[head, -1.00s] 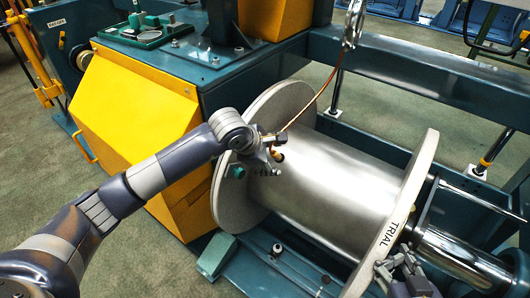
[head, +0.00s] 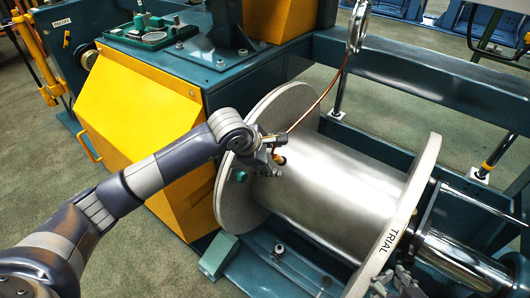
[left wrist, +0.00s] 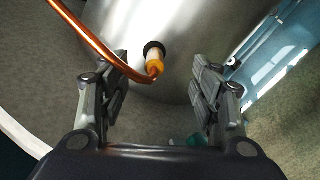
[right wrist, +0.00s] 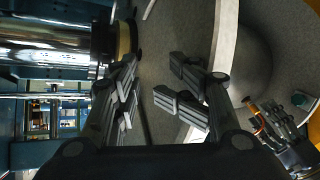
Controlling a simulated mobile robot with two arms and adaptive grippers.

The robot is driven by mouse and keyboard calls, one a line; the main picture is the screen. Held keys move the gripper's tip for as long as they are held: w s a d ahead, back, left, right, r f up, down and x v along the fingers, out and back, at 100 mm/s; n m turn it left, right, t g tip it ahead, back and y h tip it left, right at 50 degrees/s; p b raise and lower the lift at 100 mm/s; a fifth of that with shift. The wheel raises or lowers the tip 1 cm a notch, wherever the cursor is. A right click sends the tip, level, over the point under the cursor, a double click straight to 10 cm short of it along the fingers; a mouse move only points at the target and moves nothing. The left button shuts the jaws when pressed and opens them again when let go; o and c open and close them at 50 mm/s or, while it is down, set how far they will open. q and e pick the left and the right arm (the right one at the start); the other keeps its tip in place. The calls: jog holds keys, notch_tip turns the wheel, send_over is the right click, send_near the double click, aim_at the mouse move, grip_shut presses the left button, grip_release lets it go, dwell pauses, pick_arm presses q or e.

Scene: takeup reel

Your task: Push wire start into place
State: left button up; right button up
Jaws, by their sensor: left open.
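The copper wire (head: 318,100) runs from a guide above down to the near left end of the silver reel drum (head: 325,190). In the left wrist view the wire (left wrist: 100,42) bends at its end beside an orange and white fitting (left wrist: 154,64) at a dark-rimmed hole in the drum; I cannot tell how deep it sits. My left gripper (head: 272,160) is open, its fingers (left wrist: 160,95) apart with the wire end and fitting ahead between them, not gripped. My right gripper (head: 395,284) is open and empty beside the right flange; its spread fingers show in the right wrist view (right wrist: 155,95).
The reel's left flange (head: 228,200) and right flange (head: 425,180), marked TRIAL, rise at either side of the drum. A yellow guard (head: 130,110) and a teal frame (head: 430,75) surround it. A green tray (head: 150,38) lies on the machine top.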

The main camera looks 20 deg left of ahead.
pick_arm(q)
jog(key=shift+p+v, duration=1.1)
jog(key=shift+v, duration=0.95)
pick_arm(e)
jog(key=s+d+f+g, duration=0.2)
jog(key=s+g, duration=0.1)
jog(key=s, duration=0.2)
jog(key=s+d+f+g+h, duration=0.1)
jog(key=s+d+f+g, duration=0.1)
jog(key=s, duration=0.4)
jog(key=shift+s+f+g+h, duration=0.2)
jog(key=shift+f+g+h, duration=0.1)
jog(key=shift+f+g, duration=0.4)
jog(key=shift+a, duration=0.1)
pick_arm(q)
jog(key=v, duration=1.2)
pick_arm(e)
jog(key=shift+w, duration=0.1)
pick_arm(q)
jog(key=shift+d, duration=0.1)
